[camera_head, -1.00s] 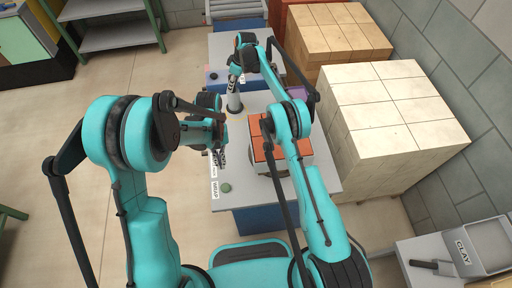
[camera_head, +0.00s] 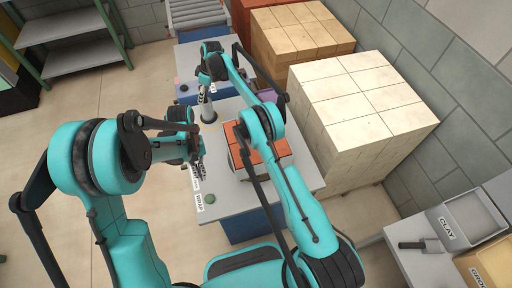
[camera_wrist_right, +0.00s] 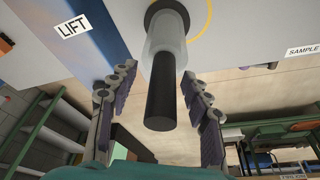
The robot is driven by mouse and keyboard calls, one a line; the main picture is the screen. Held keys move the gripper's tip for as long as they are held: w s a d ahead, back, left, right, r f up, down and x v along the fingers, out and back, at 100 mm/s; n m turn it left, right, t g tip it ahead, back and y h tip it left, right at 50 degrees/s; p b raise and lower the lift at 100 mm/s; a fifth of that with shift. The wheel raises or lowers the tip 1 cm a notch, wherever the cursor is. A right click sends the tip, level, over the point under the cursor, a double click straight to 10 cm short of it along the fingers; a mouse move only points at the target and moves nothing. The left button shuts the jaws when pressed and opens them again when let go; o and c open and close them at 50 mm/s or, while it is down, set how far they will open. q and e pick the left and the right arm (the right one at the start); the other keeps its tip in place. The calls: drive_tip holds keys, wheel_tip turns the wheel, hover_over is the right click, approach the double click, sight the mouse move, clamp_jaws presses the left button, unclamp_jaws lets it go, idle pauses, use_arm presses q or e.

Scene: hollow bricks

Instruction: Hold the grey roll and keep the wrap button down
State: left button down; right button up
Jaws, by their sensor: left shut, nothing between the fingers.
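The grey roll (camera_head: 208,112) stands upright on the grey table (camera_head: 228,200). In the right wrist view the roll (camera_wrist_right: 166,45) is pale grey with a black end pointing towards me. My right gripper (camera_head: 206,93) is at the roll. In the wrist view its fingers (camera_wrist_right: 158,75) are spread on both sides of the black end, with gaps. The green button (camera_head: 209,198) is near the table's left edge, beside the WRAP label (camera_head: 199,208). My left gripper (camera_head: 199,175) is shut and empty, just above the button in the picture; I cannot see contact.
Orange-red bricks (camera_head: 265,150) sit on the table behind my right arm. Pale brick stacks (camera_head: 350,105) stand to the right. A conveyor (camera_head: 197,12) is at the back. A CLAY bin (camera_head: 448,228) is at lower right. A LIFT label (camera_wrist_right: 73,27) shows in the wrist view.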

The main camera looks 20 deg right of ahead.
drive_tip(key=shift+r, duration=0.1)
drive_tip(key=v, duration=1.1)
drive_tip(key=shift+r, duration=0.4)
drive_tip(key=shift+s+d, duration=0.1)
drive_tip(key=shift+d, duration=0.05)
